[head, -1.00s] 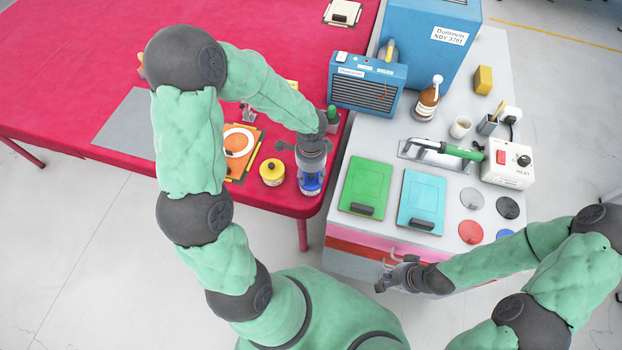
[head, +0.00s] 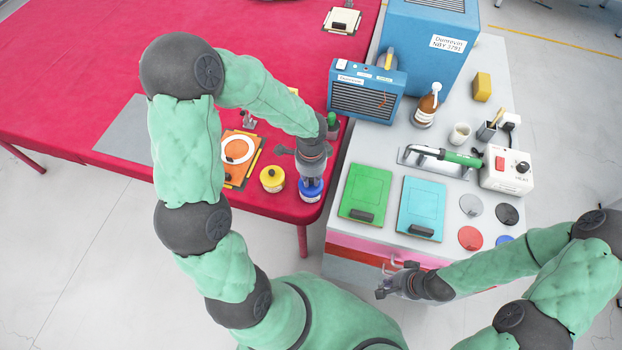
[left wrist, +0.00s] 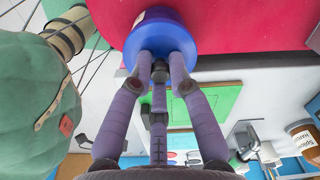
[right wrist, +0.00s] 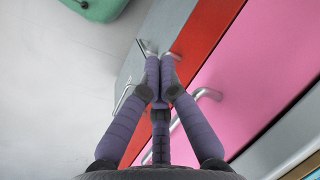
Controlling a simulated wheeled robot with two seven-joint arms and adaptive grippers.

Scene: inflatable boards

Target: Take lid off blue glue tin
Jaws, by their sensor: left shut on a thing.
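The blue glue tin (head: 311,194), with a blue lid and a white label, stands near the front right corner of the red table. In the left wrist view its blue lid (left wrist: 165,33) fills the top middle. My left gripper (head: 312,178) comes down on the tin from above and is shut on the lid, its fingers (left wrist: 161,58) pressed against the blue. The lid appears to be on the tin. My right gripper (head: 382,291) is empty, its fingers together (right wrist: 160,66), beside the drawer front of the grey bench.
A yellow-lidded tin (head: 272,179) stands just left of the blue one; a green-topped bottle (head: 332,122) is behind. Right of the gap, the grey bench (head: 345,228) holds a green board (head: 366,188), a cyan board (head: 422,205) and coloured discs. Drawer handles (right wrist: 205,95) are near my right gripper.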

